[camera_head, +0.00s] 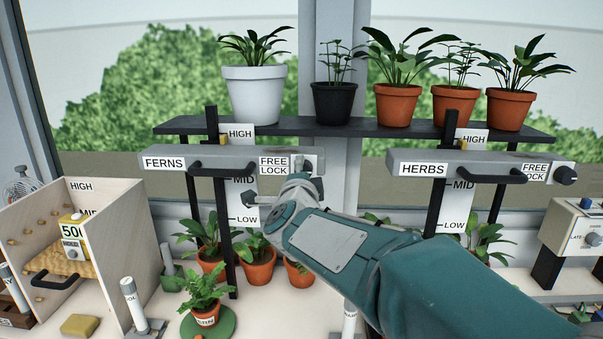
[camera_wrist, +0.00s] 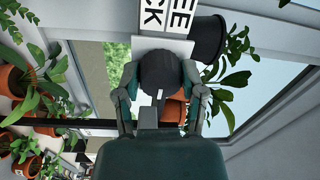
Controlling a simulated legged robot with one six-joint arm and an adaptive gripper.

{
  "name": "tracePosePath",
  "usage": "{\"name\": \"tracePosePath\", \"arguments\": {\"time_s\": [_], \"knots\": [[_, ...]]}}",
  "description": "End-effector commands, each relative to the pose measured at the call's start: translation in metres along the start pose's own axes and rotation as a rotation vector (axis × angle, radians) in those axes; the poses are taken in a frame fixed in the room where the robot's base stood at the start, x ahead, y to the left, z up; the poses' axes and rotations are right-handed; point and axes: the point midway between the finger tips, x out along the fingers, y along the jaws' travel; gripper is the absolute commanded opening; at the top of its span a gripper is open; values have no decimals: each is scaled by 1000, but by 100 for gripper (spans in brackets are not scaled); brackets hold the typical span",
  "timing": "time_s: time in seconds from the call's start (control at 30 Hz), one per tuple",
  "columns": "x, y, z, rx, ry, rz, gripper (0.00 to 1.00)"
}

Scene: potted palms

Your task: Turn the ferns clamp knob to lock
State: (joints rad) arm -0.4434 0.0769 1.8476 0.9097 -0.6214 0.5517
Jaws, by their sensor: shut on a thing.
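The ferns clamp (camera_head: 225,160) is a grey bar with a FERNS label and a black handle, on a dark post at left. Its FREE/LOCK label (camera_head: 273,166) is at its right end, and also shows sideways in the wrist view (camera_wrist: 168,17). The ferns knob (camera_wrist: 158,70) is dark and round in the wrist view, between my fingers; in the head view my gripper mostly hides it. My gripper (camera_head: 304,178) is shut on the knob, one finger on each side. I cannot tell which word the knob points to.
The HERBS clamp (camera_head: 455,165) with its own dark knob (camera_head: 566,175) is at right. Potted plants stand on the shelf (camera_head: 335,128) above, and more ferns (camera_head: 258,262) stand below. A wooden box (camera_head: 115,215) is at left. A grey control box (camera_head: 580,228) is at far right.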

Motion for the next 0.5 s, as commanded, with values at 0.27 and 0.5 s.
{"name": "tracePosePath", "arguments": {"time_s": [0.27, 0.5], "knots": [[0, 2, 1, 3, -2, 5, 5], [0, 2, 0, 2, -1, 4, 87]]}}
